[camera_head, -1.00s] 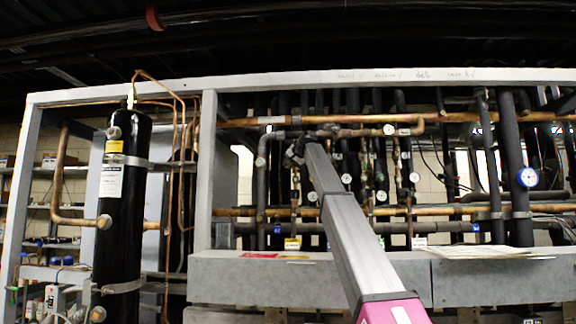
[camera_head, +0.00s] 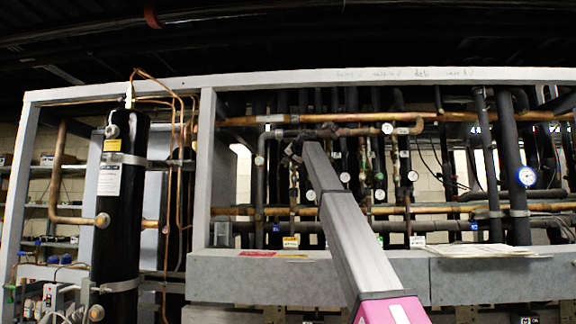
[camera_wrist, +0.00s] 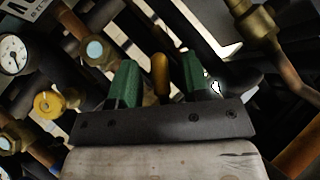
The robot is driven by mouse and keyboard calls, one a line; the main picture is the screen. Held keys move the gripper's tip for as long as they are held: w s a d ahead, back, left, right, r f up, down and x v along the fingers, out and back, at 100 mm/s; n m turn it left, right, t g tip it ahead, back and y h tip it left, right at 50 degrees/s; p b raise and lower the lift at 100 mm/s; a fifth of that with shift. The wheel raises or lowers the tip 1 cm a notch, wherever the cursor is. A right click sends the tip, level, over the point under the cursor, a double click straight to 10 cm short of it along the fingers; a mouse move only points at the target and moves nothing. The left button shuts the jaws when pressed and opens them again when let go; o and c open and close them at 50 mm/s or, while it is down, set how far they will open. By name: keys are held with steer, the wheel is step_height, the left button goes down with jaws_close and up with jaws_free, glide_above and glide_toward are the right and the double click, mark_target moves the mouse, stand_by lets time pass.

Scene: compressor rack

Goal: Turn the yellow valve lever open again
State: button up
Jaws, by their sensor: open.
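The yellow valve lever (camera_wrist: 161,74) shows in the wrist view as a short rounded yellow handle, upright in the picture. My gripper (camera_wrist: 160,78) is open, with one green finger on each side of the lever and a visible gap on both sides. Whether the fingers overlap the lever in depth is hard to tell. In the head view my gripper (camera_head: 292,150) is a small dark shape among the pipes at the far end of my arm; the lever cannot be made out there.
Brass fittings, a round yellow cap (camera_wrist: 48,103) and a white gauge (camera_wrist: 13,54) sit left of my gripper. A copper pipe (camera_wrist: 288,80) runs at right. The grey frame beam (camera_head: 310,277) crosses below my arm. A black cylinder (camera_head: 120,200) stands at left.

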steer(key=s+d+r, duration=0.2)
steer(key=s+d, duration=0.7)
steer(key=s, duration=0.4)
steer(key=shift+s+d+r, duration=0.15)
steer(key=shift+s+d, duration=0.05)
steer(key=shift+d, duration=0.1)
